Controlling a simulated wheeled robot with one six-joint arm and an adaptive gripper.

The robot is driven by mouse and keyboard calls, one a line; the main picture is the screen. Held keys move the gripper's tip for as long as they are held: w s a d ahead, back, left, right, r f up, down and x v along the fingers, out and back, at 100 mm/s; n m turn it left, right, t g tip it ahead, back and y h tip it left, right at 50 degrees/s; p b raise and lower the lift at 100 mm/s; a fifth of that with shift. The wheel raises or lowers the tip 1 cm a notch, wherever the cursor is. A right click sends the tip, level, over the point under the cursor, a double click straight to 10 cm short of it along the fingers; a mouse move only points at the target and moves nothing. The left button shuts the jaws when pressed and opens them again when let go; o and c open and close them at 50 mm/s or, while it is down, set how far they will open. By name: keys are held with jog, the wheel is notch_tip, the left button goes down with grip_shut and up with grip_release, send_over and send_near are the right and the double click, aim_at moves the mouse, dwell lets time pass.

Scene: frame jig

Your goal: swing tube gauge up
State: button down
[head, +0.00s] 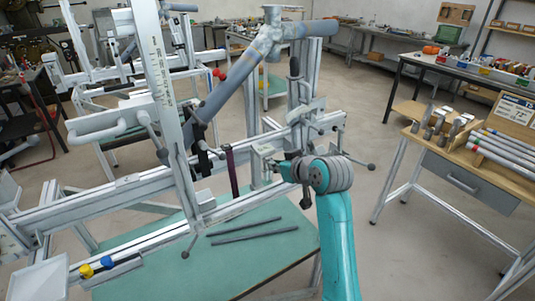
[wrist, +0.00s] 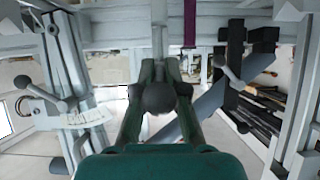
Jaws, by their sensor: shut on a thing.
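My gripper (wrist: 158,92) is shut on a dark ball knob (wrist: 158,99) in the wrist view. A light grey rod (wrist: 158,45) runs from the knob up to the frame rail. In the head view my gripper (head: 298,168) is at the right part of the jig, beside the rail and its clamp blocks, and the wrist partly hides the hold. A dark purple strip (head: 231,172) stands upright left of my gripper, and it also shows in the wrist view (wrist: 190,23). I cannot tell for sure which part is the tube gauge.
A grey bike tube (head: 228,88) slants up to a joined head piece above my gripper. A scaled aluminium upright (head: 163,85) stands at left. Several ball-ended levers stick out, one (head: 370,166) just right of my wrist. Two dark rods (head: 250,236) lie on the green table (head: 160,281).

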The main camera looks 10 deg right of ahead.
aim_at(275, 150)
jog(key=shift+w+r, duration=0.2)
jog(key=shift+r, duration=0.9)
jog(key=shift+r, duration=0.15)
jog(key=shift+w+a+r, duration=0.1)
jog(key=shift+w+r, duration=0.1)
jog(key=shift+r, duration=0.3)
jog(key=shift+w+a+r, duration=0.1)
jog(key=shift+w+r, duration=0.05)
jog(key=shift+r, duration=0.35)
jog(key=shift+w+a+r, duration=0.1)
jog(key=shift+w+r, duration=0.2)
jog(key=shift+r, duration=0.2)
jog(key=shift+w+a+r, duration=0.1)
jog(key=shift+w+r, duration=0.2)
jog(key=shift+r, duration=0.3)
jog(key=shift+w+a+r, duration=0.2)
jog(key=shift+w+r, duration=0.5)
jog(key=shift+r, duration=0.1)
